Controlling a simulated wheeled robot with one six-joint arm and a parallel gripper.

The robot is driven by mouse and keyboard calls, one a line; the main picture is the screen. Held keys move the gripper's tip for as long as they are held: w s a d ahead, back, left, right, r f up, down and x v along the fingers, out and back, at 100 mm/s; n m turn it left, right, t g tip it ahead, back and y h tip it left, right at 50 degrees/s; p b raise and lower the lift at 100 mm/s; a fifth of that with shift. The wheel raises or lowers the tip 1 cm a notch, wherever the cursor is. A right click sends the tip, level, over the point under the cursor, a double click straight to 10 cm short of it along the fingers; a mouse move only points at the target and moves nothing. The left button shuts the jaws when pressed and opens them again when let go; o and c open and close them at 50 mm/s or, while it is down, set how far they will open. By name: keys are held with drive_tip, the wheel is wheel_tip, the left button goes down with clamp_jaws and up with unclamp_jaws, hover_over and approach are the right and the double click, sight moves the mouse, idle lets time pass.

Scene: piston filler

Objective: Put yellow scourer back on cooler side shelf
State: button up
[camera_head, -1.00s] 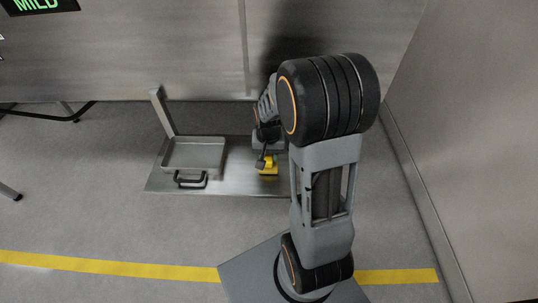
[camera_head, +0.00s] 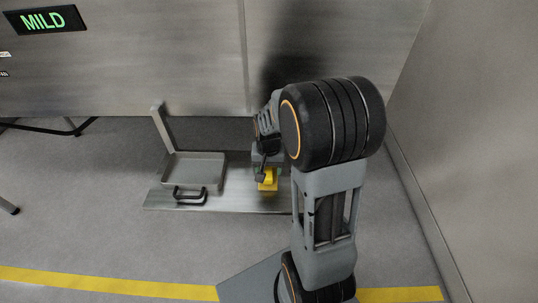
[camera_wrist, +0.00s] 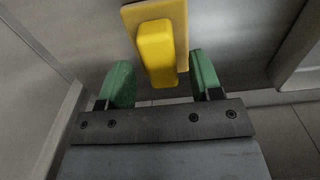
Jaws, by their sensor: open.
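The yellow scourer (camera_head: 267,181) is on the right part of the metal side shelf (camera_head: 235,201), partly hidden by my arm. In the wrist view it is a rounded yellow block (camera_wrist: 157,50) against a flat, duller yellow piece (camera_wrist: 181,22). My gripper (camera_wrist: 162,82) is open, with a green fingertip on each side of the block's near end. A gap shows between the block and each finger. In the head view my gripper (camera_head: 266,170) is just above the scourer; whether they touch cannot be seen.
A grey tray (camera_head: 200,170) with a black handle (camera_head: 190,195) sits on the shelf's left part. An upright metal bar (camera_head: 163,130) stands behind it. The steel wall panel (camera_head: 120,80) is close behind the shelf, and another wall (camera_head: 470,150) stands right.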

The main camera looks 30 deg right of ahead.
sight(268, 171)
wheel_tip(268, 171, up, 9)
drive_tip(key=s+a+r+n+t, duration=0.3)
drive_tip(key=s+a+n, duration=0.3)
drive_tip(key=s+a, duration=0.2)
drive_tip(key=shift+s+r+t, duration=0.25)
drive_tip(key=shift+s+t, duration=0.05)
drive_tip(key=shift+s, duration=0.7)
drive_tip(key=shift+a, duration=0.1)
drive_tip(key=shift+r+p, duration=0.65)
